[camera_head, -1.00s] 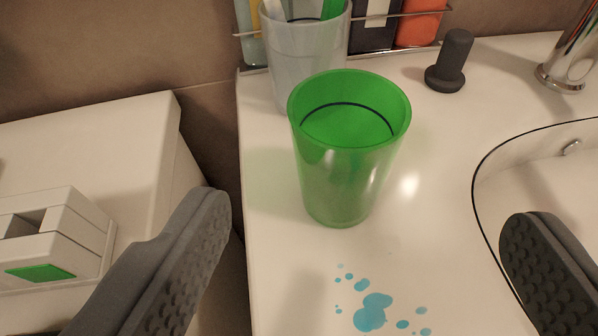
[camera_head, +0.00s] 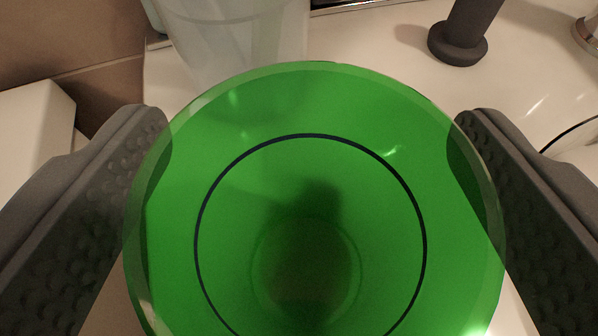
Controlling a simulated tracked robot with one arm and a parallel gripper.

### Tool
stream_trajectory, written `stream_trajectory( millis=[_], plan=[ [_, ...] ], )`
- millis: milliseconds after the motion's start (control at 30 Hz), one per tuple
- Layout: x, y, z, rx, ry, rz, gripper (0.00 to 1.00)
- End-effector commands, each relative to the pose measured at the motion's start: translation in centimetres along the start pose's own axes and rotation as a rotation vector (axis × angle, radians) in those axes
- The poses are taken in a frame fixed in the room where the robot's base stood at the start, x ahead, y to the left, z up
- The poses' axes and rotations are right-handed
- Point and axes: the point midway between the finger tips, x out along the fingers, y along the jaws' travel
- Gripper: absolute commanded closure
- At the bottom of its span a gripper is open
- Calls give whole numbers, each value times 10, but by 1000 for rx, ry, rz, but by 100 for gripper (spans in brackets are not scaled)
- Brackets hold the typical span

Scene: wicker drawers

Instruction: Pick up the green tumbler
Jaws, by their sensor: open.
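The green tumbler (camera_head: 310,110) fills the middle of the view, seen from above into its open mouth. It is translucent, with a dark ring line inside. My gripper (camera_head: 312,120) is open, with one dark textured finger on the left and one on the right of the tumbler. The fingertips lie close to the tumbler's sides and are partly seen through its wall. I cannot tell whether either finger touches it. The tumbler's lower outside is hidden.
A clear grey cup (camera_head: 235,45) stands just behind the tumbler. A dark grey knob-like object (camera_head: 460,40) is on the white counter (camera_head: 375,50) at the back right. Part of the chrome tap (camera_head: 588,32) shows at the right edge. A white cabinet (camera_head: 35,125) is at the left.

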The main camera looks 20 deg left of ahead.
Motion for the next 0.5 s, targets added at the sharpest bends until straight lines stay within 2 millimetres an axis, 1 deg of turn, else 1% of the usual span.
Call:
stream_trajectory(
  millis=[33,100,300,333,367,400,467,500],
  plan=[
    [6,0,1,-1,-1,0,21],
    [10,0,1,0,-2,0,21],
    [10,0,0,0,-1,0,21],
    [10,0,0,0,-1,0,24],
    [10,0,0,0,0,0,32],
    [10,0,0,0,0,0,43],
    [10,0,0,0,0,0,60],
    [10,0,0,0,0,0,70]
  ],
)
